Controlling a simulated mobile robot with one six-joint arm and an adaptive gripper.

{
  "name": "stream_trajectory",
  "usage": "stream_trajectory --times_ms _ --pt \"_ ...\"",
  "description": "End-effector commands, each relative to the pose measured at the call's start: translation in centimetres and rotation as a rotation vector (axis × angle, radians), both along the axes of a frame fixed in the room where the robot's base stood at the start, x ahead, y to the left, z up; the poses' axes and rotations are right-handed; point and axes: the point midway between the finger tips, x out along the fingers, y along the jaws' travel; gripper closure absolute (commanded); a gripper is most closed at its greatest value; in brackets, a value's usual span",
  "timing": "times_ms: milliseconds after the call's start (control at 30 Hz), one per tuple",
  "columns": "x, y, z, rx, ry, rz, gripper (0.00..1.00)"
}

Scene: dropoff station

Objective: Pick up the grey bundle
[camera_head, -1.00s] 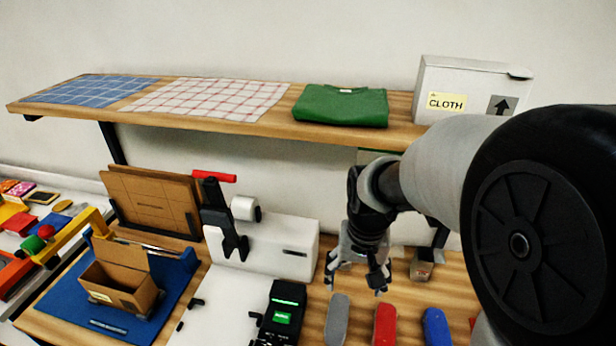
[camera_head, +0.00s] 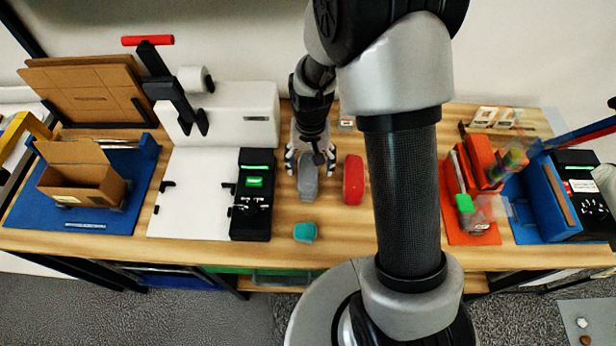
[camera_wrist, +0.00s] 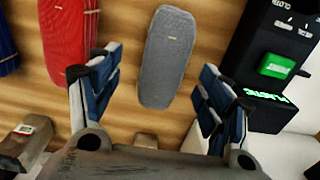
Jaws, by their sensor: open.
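The grey bundle (camera_head: 307,186) is a long, rounded, folded piece lying on the wooden table. It lies left of the red bundle (camera_head: 353,180). My gripper (camera_head: 310,160) is above the far end of the grey bundle, pointing down, and hides part of it. In the wrist view, the whole grey bundle (camera_wrist: 167,58) shows ahead of and between the open fingers (camera_wrist: 160,78), with a small tag on it. The fingers do not appear to touch it. The jaws are empty.
A black device with green lights (camera_head: 254,195) stands left of the bundle. A teal bundle (camera_head: 305,232) lies nearer the table's front edge. In the wrist view, a blue bundle (camera_wrist: 7,38) is beyond the red one. A small box (camera_wrist: 24,140) is at lower left.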

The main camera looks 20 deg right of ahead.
Motion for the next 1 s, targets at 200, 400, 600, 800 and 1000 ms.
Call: stream_trajectory --times_ms 200,400,600,800,1000 --pt "0.1 0.1 -1.2 0.0 0.0 0.0 0.28" --pt "0.6 0.4 -4.1 0.0 0.002 0.001 0.28" --pt "0.7 0.4 -5.8 0.0 0.0 0.001 0.28" --pt "0.7 0.4 -5.7 0.001 -0.001 0.0 0.3" --pt "0.7 0.4 -5.7 0.001 -0.001 0.0 0.44"
